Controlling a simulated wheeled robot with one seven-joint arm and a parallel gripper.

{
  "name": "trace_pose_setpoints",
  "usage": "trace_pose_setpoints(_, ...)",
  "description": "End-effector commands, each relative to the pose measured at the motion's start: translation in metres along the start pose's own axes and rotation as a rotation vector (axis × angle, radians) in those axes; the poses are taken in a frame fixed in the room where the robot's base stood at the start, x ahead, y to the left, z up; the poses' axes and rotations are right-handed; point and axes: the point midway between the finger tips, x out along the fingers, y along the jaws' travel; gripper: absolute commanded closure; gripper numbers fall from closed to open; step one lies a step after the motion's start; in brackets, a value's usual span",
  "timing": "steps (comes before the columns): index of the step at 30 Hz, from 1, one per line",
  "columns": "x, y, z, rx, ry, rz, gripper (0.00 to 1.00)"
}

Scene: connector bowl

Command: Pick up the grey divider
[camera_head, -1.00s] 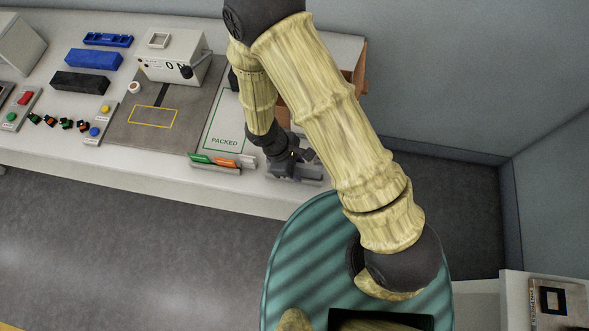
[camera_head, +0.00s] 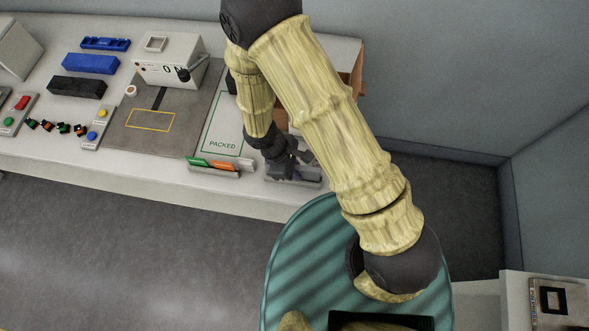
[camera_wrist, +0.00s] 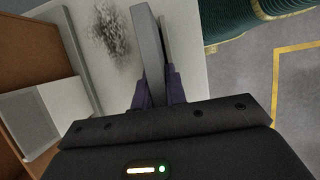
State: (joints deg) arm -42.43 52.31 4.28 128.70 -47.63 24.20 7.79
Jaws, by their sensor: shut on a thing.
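The grey divider (camera_wrist: 148,50) is a flat upright panel in the wrist view. Its lower end is between the two dark purple fingers of my gripper (camera_wrist: 158,92), which is shut on it. A thin darker strip lies along its right side; I cannot tell whether this is a shadow or another part. In the head view my gripper (camera_head: 283,163) is low at the front edge of the bench, right of the green PACKED outline. There the divider is too small and covered to tell apart from the grey parts at the fingers.
Green and orange cards stand in a holder (camera_head: 214,165) just left of my gripper. A brown box (camera_head: 357,75) is behind my arm. A dark speckled patch (camera_wrist: 112,35) lies on the pale surface beside the divider. Left on the bench are blue and black blocks and a white device (camera_head: 168,68).

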Motion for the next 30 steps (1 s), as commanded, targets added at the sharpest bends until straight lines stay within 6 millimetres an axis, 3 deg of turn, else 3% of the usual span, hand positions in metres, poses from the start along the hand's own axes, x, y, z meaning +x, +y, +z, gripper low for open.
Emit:
trace_pose_setpoints(8, -0.016, 0.001, 0.005, 0.003, 0.004, 0.002, 1.0)
trace_pose_setpoints(21, -0.081, 0.002, 0.034, 0.006, 0.004, 0.001, 1.0)
trace_pose_setpoints(30, -0.097, 0.0, 0.041, 0.001, 0.0, 0.0, 1.0)
